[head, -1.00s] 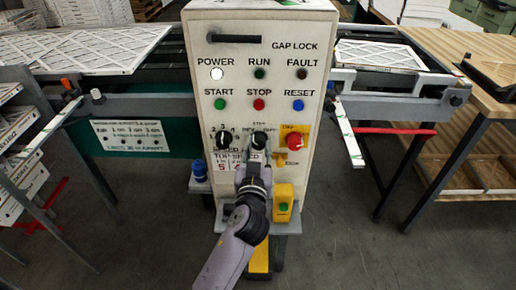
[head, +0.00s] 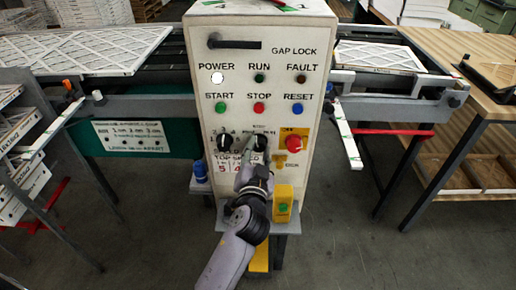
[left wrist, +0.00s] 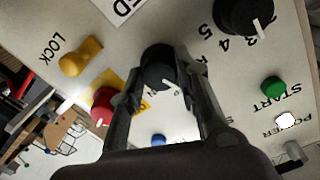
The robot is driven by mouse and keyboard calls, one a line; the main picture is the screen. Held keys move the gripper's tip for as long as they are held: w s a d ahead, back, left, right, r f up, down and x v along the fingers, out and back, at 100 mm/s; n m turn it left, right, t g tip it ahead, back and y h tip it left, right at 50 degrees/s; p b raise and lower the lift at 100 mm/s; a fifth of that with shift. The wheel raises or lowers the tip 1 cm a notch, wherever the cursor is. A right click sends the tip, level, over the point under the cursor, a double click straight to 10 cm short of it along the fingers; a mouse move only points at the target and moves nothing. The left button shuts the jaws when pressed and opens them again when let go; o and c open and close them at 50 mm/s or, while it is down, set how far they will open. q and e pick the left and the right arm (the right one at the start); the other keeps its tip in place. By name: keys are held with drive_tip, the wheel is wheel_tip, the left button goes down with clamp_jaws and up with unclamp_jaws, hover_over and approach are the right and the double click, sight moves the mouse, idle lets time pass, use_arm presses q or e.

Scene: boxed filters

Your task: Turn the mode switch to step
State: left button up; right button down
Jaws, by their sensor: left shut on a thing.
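The mode switch is a black rotary knob (head: 260,141) on the pale control panel (head: 304,180), right of the speed knob (head: 225,142). My left gripper (head: 257,152) reaches it from below and covers part of it and its labels. In the left wrist view, the two fingers of the left gripper (left wrist: 158,85) sit on either side of the black mode switch (left wrist: 157,66) and are shut on it. A white pointer line shows on its face, toward the lower right of that view. I cannot read which label it points to. My right gripper is not in view.
A red emergency button (head: 294,143) on a yellow plate is close right of the switch. A yellow box with a green button (head: 283,204) stands below right. Start (head: 221,107), stop (head: 259,108) and reset (head: 298,108) buttons are above. A blue-capped item (head: 200,171) is at left.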

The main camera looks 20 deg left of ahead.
use_arm(q)
drive_tip(key=shift+r+m+p, duration=0.2)
drive_tip(key=shift+m+p, duration=0.35)
drive_tip(key=shift+m, duration=1.05)
drive_tip(key=o, duration=1.2)
drive_tip(key=shift+f, duration=0.1)
drive_tip(key=shift+c, duration=0.2)
drive_tip(key=v, duration=0.7)
drive_tip(key=shift+s+d, duration=0.15)
drive_tip(key=shift+s, duration=0.1)
